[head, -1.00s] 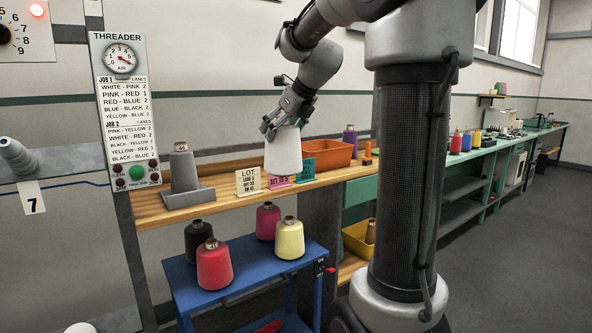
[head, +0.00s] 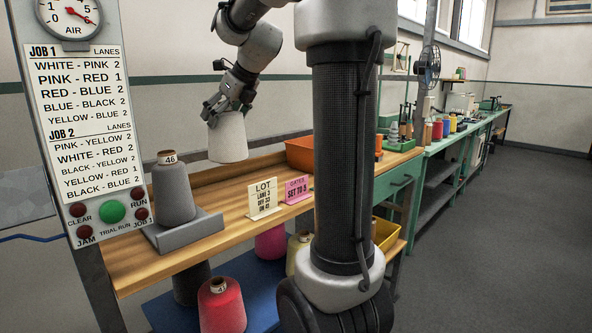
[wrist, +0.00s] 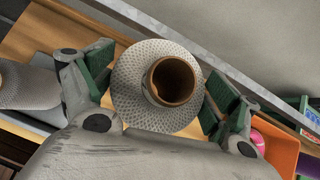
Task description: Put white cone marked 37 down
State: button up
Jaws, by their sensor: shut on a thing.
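A white cone (head: 228,139) hangs upright in my gripper (head: 226,108), over the wooden bench (head: 222,245) and above its top. In the wrist view I look down on the cone (wrist: 130,92) and its brown open core, with the green finger pads of my gripper on either side of it. My gripper is shut on the cone. No number on the cone can be read from here.
A grey cone marked 46 (head: 172,195) stands on a grey stand (head: 183,234) to the left. A LOT card (head: 263,198) and a pink card (head: 297,189) stand at the bench's front edge. An orange bin (head: 301,152) is behind. Bare wood lies between.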

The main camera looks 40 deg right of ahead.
jog(key=f, duration=0.6)
jog(key=shift+w, duration=0.35)
jog(key=shift+f, duration=1.95)
jog(key=o, duration=1.5)
